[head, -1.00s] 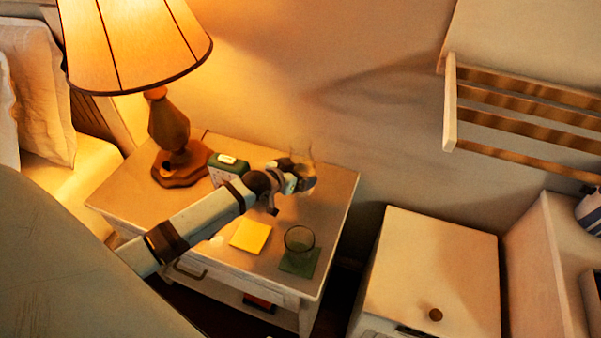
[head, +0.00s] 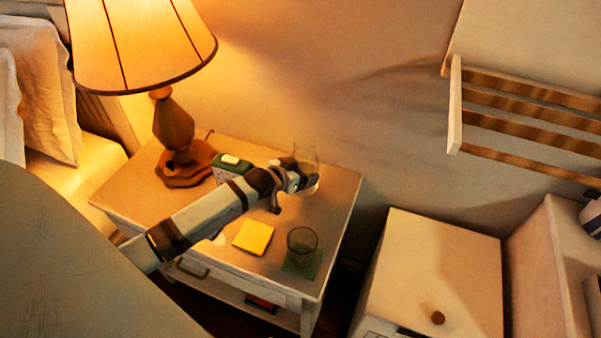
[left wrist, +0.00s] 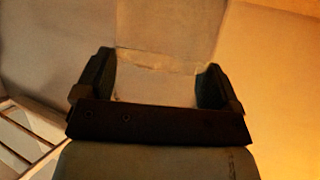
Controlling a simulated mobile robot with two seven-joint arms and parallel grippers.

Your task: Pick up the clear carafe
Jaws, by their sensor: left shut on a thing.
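The clear carafe (head: 308,158) is at the back right of the nightstand in the head view, faint against the wall. My left gripper (head: 305,181) is shut on it. In the left wrist view the carafe (left wrist: 155,88) shows as a pale see-through shape between the two dark fingers (left wrist: 155,80). Its base is partly hidden by the gripper, and I cannot tell whether it touches the tabletop. My right gripper is not in view.
On the nightstand (head: 130,208) are a lit lamp (head: 173,125), a green clock (head: 232,163), a yellow notepad (head: 253,237) and a glass (head: 302,242) on a green coaster (head: 301,265). A white cabinet (head: 440,265) stands to the right.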

